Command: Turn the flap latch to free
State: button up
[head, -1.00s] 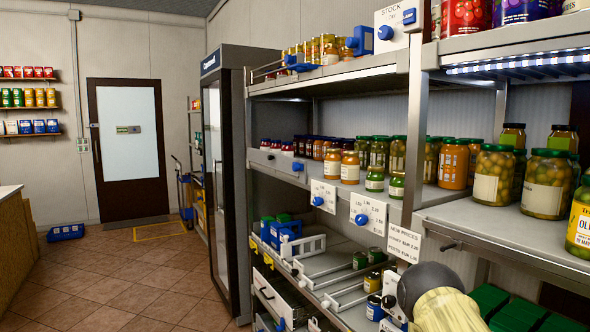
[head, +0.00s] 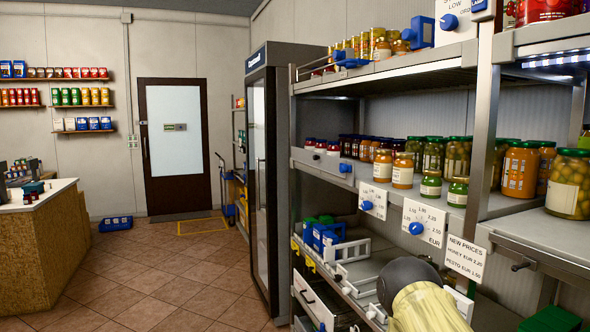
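I cannot tell for sure which part is the flap latch. A small blue knob (head: 346,168) sits on a grey front panel (head: 318,162) at the left end of the middle shelf. Blue knobs also sit on two white dial cards, one left (head: 367,205) and one right (head: 417,228), hanging from that shelf's front edge. A further blue knob (head: 449,22) is on the white card at the top shelf. My gripper's fingers are not visible; only a dark and yellow part of my arm shows at the bottom right, in front of the lower shelf.
Jars (head: 403,170) line the middle shelf. A grey crank handle (head: 523,264) sticks out at the right, near a price sign (head: 465,259). A tall glass-door cabinet (head: 268,170) stands left of the shelves. The tiled floor (head: 150,270) is open, with a counter (head: 45,235) at the left.

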aim_at(344, 167)
jog(key=u, duration=0.4)
jog(key=i, duration=0.9)
jog(key=z, duration=0.45)
